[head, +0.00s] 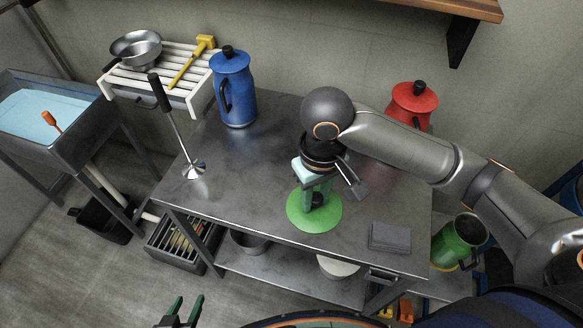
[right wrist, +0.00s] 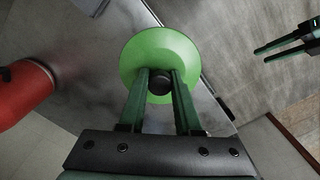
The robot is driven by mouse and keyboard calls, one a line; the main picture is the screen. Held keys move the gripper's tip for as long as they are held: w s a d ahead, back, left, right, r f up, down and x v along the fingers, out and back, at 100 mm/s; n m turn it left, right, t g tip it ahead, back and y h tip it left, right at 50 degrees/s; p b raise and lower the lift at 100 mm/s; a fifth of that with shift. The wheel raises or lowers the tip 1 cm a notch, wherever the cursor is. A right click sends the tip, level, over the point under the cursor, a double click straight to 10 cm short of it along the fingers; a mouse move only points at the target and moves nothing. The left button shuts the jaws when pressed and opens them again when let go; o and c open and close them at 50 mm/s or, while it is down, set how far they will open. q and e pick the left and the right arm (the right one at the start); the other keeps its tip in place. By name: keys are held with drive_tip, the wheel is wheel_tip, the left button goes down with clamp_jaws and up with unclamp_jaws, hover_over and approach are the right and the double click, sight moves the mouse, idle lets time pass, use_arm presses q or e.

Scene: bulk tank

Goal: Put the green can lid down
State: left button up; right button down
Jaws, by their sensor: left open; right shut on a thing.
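The green can lid (head: 297,216) is a flat disc with a black knob (right wrist: 160,84). My right gripper (head: 317,200) points down and is shut on the knob. In the head view the lid appears over the front part of the steel table (head: 255,185); I cannot tell if it touches the top. It also shows in the right wrist view (right wrist: 158,48), overlapping the table edge. The green can (head: 452,245) stands open, lower down at the right. My left gripper (head: 183,312) is open and empty in front of the table; it also shows in the right wrist view (right wrist: 290,42).
A blue can (head: 236,92) and a red can (head: 413,104) stand at the back. A plunger-like tool (head: 193,168) stands at the left. A folded grey cloth (head: 390,238) lies at the front right. The table's middle left is clear.

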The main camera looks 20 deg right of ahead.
drive_tip(key=w+f, duration=0.2)
drive_tip(key=w, duration=0.1)
drive_tip(key=w+f, duration=0.3)
drive_tip(key=w, duration=0.1)
drive_tip(key=w+f+b, duration=0.1)
drive_tip(key=w+f, duration=0.2)
drive_tip(key=w, duration=0.1)
drive_tip(key=shift+w+a, duration=0.2)
drive_tip(key=shift+w+f, duration=0.5)
drive_tip(key=shift+f, duration=1.7)
drive_tip(key=c, duration=0.6)
unclamp_jaws()
drive_tip(key=shift+f, duration=0.1)
wheel_tip(320, 180, up, 12)
